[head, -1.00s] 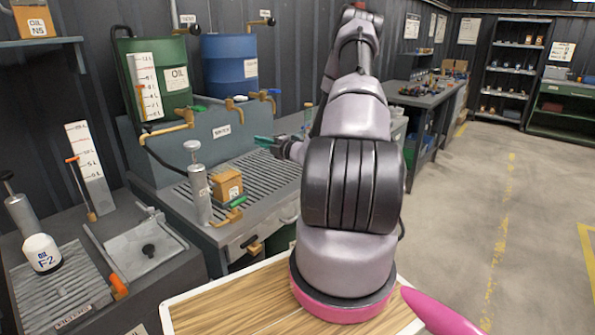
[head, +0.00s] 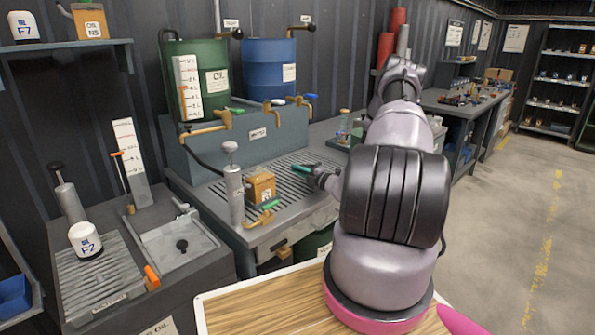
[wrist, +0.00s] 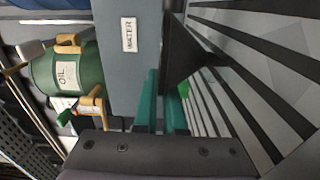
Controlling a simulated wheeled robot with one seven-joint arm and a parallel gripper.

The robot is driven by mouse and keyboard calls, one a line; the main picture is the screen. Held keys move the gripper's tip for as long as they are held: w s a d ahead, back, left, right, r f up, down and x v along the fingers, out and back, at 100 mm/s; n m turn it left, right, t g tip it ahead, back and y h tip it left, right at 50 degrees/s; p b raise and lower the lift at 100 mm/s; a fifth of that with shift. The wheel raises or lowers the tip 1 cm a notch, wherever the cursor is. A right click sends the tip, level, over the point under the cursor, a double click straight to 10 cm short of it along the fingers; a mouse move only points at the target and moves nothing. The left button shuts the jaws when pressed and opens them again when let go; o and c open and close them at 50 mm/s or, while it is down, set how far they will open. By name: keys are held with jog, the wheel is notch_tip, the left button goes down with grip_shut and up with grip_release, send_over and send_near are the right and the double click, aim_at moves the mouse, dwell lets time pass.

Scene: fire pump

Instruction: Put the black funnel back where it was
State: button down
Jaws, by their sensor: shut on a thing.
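The black funnel (wrist: 190,52) shows in the wrist view as a dark flared shape at the teal fingertips, over the slatted bench top. My gripper (wrist: 164,85) is shut on it; the exact grip point is hard to make out. In the head view my gripper (head: 304,167) is low over the far right part of the slatted grate (head: 288,188), right of the orange-brown oil box (head: 261,187). I cannot make out the funnel in the head view.
A grey pump cylinder (head: 234,195) stands left of the box. Behind the grate is a grey block labelled water (head: 255,135), with brass taps, a green oil drum (head: 215,85) and a blue drum (head: 268,72).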

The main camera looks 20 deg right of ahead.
jog(key=c, duration=1)
grip_release()
jog(key=v, duration=1.2)
jog(key=s+a+r+n+g+y, duration=0.3)
jog(key=a+r+n+g+y, duration=0.3)
jog(key=a+r+n+g, duration=0.75)
jog(key=s+a+r+n+h, duration=0.1)
jog(key=s+a+r+n, duration=0.35)
jog(key=r+n, duration=0.3)
jog(key=s+a+r+n+h, duration=0.2)
jog(key=s+a+r+n, duration=0.3)
jog(key=n, duration=0.4)
jog(key=s+d+r+n+t+h, duration=0.1)
jog(key=s+r+n+t+h, duration=0.3)
jog(key=s+r+n, duration=1)
jog(key=n+h, duration=0.2)
jog(key=h, duration=0.1)
jog(key=shift+r+h, duration=0.25)
jog(key=shift+h, duration=0.15)
